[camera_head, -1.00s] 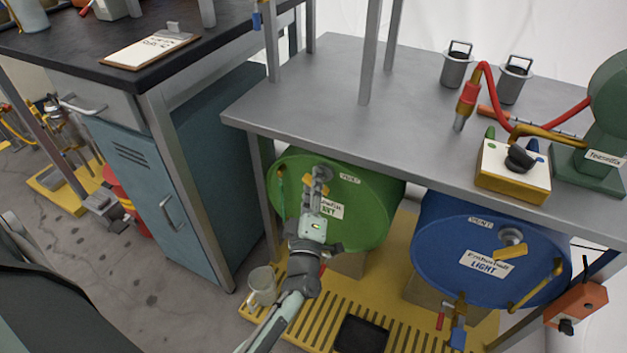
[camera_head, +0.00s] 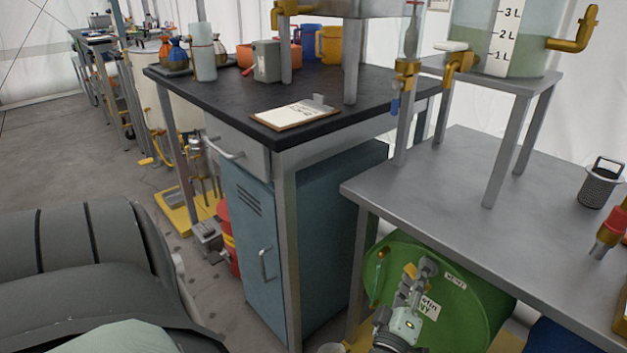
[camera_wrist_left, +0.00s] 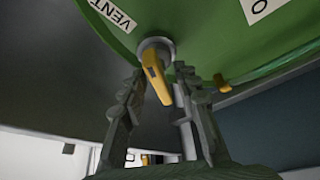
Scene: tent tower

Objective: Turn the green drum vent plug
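The green drum (camera_head: 478,305) lies under the grey bench, its round face toward me. In the left wrist view the drum (camera_wrist_left: 215,40) fills the top, with a "VENT" label beside the vent plug. The plug (camera_wrist_left: 157,72) is a grey boss with a yellow lever hanging down, tilted slightly. My left gripper (camera_head: 423,268) is at the drum face, in front of the plug, which it mostly hides in the head view. In the wrist view its fingers (camera_wrist_left: 160,85) are open on either side of the lever, with gaps visible. My right gripper is not in view.
The grey bench (camera_head: 470,190) covers the drum from above. A teal cabinet (camera_head: 262,250) stands to its left under a black worktop (camera_head: 225,100). A sliver of blue drum (camera_head: 560,338) shows at the lower right. Open floor (camera_head: 80,165) lies at the left.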

